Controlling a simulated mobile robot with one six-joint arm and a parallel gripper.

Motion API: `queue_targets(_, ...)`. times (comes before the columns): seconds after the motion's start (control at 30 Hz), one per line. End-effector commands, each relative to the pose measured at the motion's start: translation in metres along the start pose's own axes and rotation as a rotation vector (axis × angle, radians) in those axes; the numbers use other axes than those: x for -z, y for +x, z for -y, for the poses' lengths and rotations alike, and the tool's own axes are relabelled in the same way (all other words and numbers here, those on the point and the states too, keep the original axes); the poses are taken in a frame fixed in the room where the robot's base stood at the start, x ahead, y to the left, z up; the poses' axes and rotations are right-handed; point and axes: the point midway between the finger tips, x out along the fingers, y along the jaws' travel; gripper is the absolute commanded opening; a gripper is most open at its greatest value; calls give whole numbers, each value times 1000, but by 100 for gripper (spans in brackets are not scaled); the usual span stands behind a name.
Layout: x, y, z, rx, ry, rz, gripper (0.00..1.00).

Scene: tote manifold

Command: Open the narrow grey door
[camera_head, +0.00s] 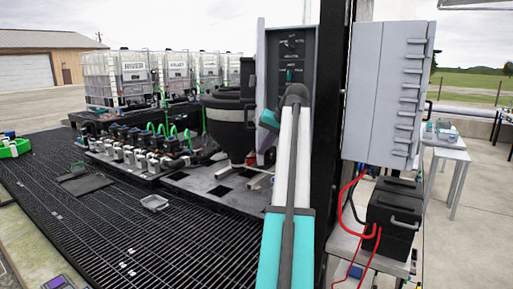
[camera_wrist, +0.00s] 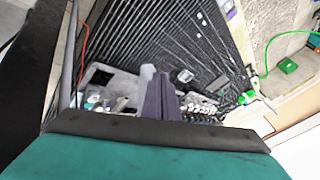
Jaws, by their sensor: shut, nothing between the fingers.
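A black hopper (camera_head: 230,120) and a row of valves (camera_head: 140,150) stand left of my arm on black grating (camera_head: 120,225). A black post (camera_head: 330,100) rises just right of it. A black box (camera_head: 392,215) with red cables stands below the wider cabinet. The grating's front is mostly clear.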

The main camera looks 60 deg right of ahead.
Motion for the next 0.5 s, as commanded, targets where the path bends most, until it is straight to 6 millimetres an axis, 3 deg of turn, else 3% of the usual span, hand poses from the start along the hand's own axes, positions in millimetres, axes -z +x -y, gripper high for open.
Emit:
queue_targets(0.03, 8, -22, -4, -2, 5, -20, 0)
queue_targets(0.2, 18, -74, -13, -4, 17, -63, 0)
queue_targets(0.33, 20, -93, -16, -6, 21, -77, 0)
queue_targets(0.5, 19, -98, -17, -6, 22, -80, 0)
